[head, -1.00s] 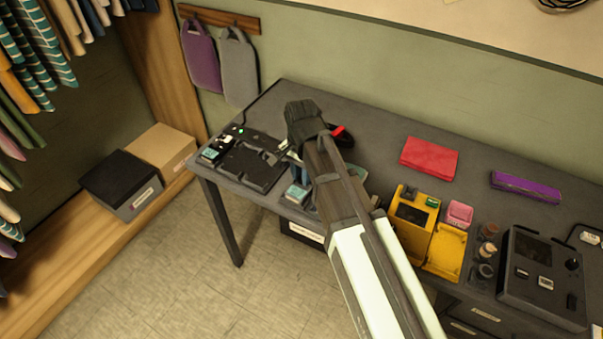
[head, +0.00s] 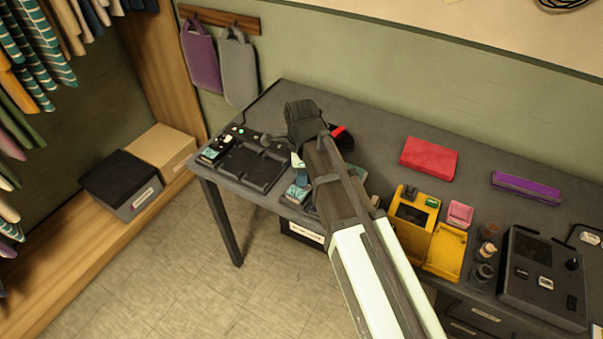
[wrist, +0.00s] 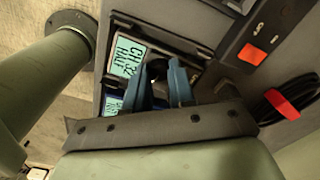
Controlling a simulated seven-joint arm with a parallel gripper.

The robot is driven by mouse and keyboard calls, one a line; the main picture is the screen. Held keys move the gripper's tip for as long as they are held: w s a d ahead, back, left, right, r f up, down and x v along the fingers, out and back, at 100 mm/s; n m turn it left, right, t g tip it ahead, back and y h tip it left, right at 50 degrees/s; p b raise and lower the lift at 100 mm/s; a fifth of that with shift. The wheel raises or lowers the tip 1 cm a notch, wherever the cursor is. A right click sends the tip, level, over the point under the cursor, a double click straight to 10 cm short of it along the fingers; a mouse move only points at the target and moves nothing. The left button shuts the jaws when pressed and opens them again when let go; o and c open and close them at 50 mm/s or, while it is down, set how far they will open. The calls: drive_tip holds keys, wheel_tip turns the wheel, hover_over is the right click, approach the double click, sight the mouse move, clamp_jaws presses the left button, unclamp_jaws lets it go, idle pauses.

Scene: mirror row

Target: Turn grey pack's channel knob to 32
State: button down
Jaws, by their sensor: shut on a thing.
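In the wrist view a grey pack (wrist: 180,50) has a pale display (wrist: 128,60) that reads CH 32, with a second line that looks like HALF. A dark round knob (wrist: 157,68) sits beside the display. The blue fingers of my gripper (wrist: 165,82) are shut around the knob, which they partly cover. In the head view my arm hides the fingertips and most of the pack on the table. A teal-faced unit (head: 298,193) shows at the table's front edge beside my arm.
A second small display (wrist: 113,103) is partly hidden by my fingers. A black tray (head: 250,168) lies left of my arm. A yellow case (head: 410,215), a red pouch (head: 428,158) and a dark console (head: 543,280) stand to the right. A red-tabbed black strap (head: 340,134) lies close behind.

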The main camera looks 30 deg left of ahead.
drive_tip(key=shift+m, duration=1.5)
drive_tip(key=c, duration=0.9)
unclamp_jaws()
drive_tip(key=shift+c, duration=0.2)
drive_tip(key=shift+r, duration=0.1)
wheel_tip(320, 180, up, 14)
drive_tip(key=shift+f, duration=0.2)
